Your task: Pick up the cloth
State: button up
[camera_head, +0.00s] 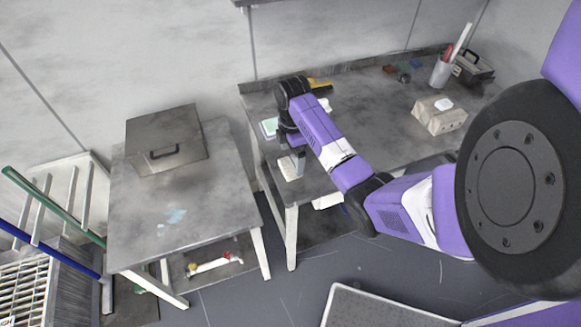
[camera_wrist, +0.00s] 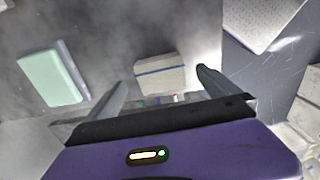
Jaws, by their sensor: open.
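A folded beige cloth with a thin blue stripe (camera_wrist: 160,72) lies on the grey worktop, between and beyond my fingertips in the wrist view. What looks like the same cloth shows as a small pale patch (camera_head: 289,172) near the front left edge of the right-hand table. My gripper (camera_wrist: 161,80) is open, with a finger on each side of the cloth in the picture. In the head view my gripper (camera_head: 297,158) points down over that table corner and partly hides the cloth. I cannot tell whether the fingers touch it.
A pale green block (camera_wrist: 52,77) lies left of the cloth; it also shows in the head view (camera_head: 269,127). A tissue box (camera_head: 438,117), a tool cup (camera_head: 440,73) and a toolbox (camera_head: 472,68) stand farther right. A separate table (camera_head: 190,215) carries a grey lidded box (camera_head: 166,140).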

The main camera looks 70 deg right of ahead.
jog(key=shift+w+a+f+p, duration=0.1)
jog(key=shift+f+p, duration=0.05)
jog(key=shift+f, duration=1.05)
jog(key=shift+w+a+f+p, duration=0.1)
jog(key=shift+f+p, duration=0.05)
jog(key=shift+f, duration=1)
jog(key=c, duration=1.4)
jog(key=shift+r, duration=0.15)
notch_tip(320, 180, up, 11)
notch_tip(320, 180, up, 9)
jog(key=p, duration=0.6)
send_over(290, 165)
jog(key=shift+d, duration=0.1)
